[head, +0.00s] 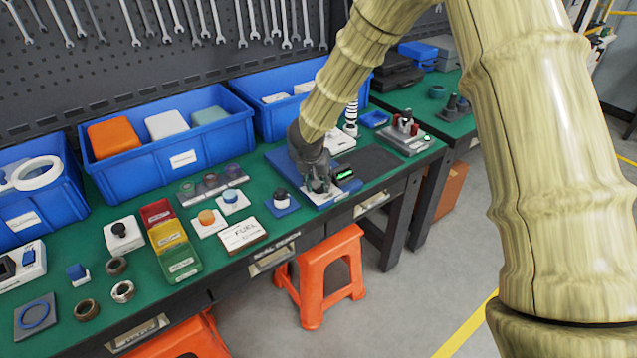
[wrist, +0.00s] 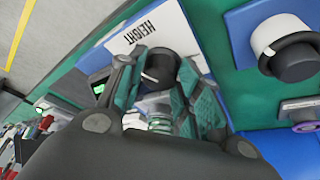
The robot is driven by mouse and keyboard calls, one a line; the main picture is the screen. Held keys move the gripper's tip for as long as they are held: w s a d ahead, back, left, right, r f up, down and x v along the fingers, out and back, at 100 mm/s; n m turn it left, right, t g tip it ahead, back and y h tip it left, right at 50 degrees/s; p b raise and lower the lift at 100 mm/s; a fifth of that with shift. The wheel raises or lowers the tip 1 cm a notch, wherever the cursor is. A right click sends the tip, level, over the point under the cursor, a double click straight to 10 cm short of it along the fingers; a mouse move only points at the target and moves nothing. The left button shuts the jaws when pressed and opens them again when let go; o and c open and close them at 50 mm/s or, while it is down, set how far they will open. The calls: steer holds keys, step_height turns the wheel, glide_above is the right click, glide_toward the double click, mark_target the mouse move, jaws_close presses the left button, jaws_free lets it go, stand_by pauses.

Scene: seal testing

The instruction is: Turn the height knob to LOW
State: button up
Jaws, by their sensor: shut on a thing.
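The dark height knob (wrist: 162,65) sits beside a white plate marked HEIGHT (wrist: 142,28) in the wrist view. My gripper (wrist: 158,78) is shut on this knob, one finger on each side of it. In the head view my gripper (head: 318,185) reaches down onto the blue-based device (head: 284,160) near the bench's right end. There the gripper hides the knob. A small green-lit display (head: 344,174) is just right of the gripper. I cannot read the knob's pointer or any LOW mark.
A black-topped knob on a blue base (head: 281,200) stands just left of the device. A FUEL plate (head: 242,234) and red, yellow and green trays (head: 172,240) lie further left. Blue bins (head: 165,150) line the back. A dark pad (head: 372,163) lies to the right.

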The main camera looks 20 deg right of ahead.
steer(key=n+y+b, duration=0.1)
steer(key=n, duration=0.1)
steer(key=shift+d+n+t+b, duration=0.15)
steer(key=shift+n+t+b, duration=0.15)
steer(key=shift+n+b, duration=0.1)
steer(key=n, duration=0.1)
steer(key=n+p, duration=0.1)
steer(key=n+y+p, duration=0.1)
steer(key=shift+s+d+r, duration=0.1)
steer(key=shift+r, duration=0.15)
steer(key=n+y+p, duration=0.1)
steer(key=n+p, duration=0.1)
steer(key=p, duration=0.1)
steer(key=shift+n, duration=0.3)
steer(key=n+y+p, duration=0.1)
steer(key=n+p, duration=0.2)
steer(key=p, duration=0.2)
steer(key=shift+d+r+p, duration=0.1)
steer(key=shift+d+p, duration=0.05)
steer(key=shift+p, duration=0.25)
steer(key=n+y+p, duration=0.1)
steer(key=n+p, duration=0.1)
steer(key=p, duration=0.2)
steer(key=shift+f+n+p, duration=0.25)
steer(key=shift+n+p, duration=0.25)
steer(key=shift+p, duration=0.35)
steer(key=shift+d+f+p, duration=0.1)
steer(key=shift+f+p, duration=0.05)
steer(key=shift+p, duration=0.15)
